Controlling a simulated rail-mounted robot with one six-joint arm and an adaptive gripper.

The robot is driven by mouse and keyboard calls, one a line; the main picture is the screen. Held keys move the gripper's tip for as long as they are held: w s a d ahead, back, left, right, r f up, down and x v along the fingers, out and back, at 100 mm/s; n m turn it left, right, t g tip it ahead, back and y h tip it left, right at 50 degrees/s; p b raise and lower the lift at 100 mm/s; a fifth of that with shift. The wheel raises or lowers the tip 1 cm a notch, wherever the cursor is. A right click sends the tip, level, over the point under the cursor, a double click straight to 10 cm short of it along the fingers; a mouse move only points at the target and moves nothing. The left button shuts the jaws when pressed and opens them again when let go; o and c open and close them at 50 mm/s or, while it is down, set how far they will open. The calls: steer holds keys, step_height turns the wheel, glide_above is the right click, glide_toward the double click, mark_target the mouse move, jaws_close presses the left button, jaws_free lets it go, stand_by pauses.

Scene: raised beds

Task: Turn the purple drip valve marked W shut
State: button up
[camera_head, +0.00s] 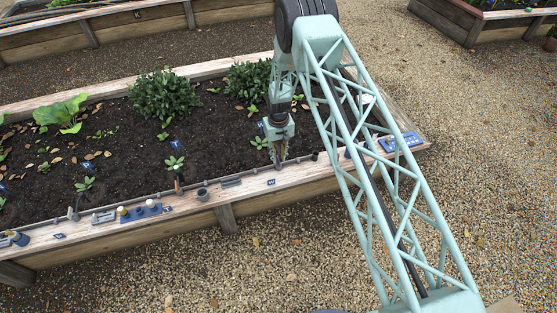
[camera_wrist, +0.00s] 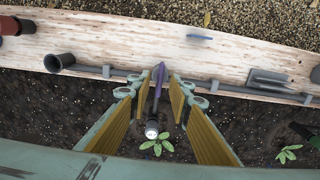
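The purple drip valve (camera_wrist: 160,77) shows in the wrist view as a narrow purple handle at the grey drip line along the bed's edge. My gripper (camera_wrist: 159,90) is open, with one yellow-padded finger on each side of the handle. Small gaps show between the handle and both fingers. A round, light-tipped part (camera_wrist: 152,129) lies below the handle, between the fingers.
The grey drip line (camera_wrist: 215,83) runs along the wooden board (camera_wrist: 120,40). A dark cup (camera_wrist: 60,62) and a grey trowel-like piece (camera_wrist: 268,79) lie to either side. Small seedlings (camera_wrist: 157,146) grow in the soil. A blue tray (camera_head: 400,142) sits on the right board.

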steer(key=shift+f, duration=0.8)
steer(key=shift+c, duration=0.8)
jaws_close()
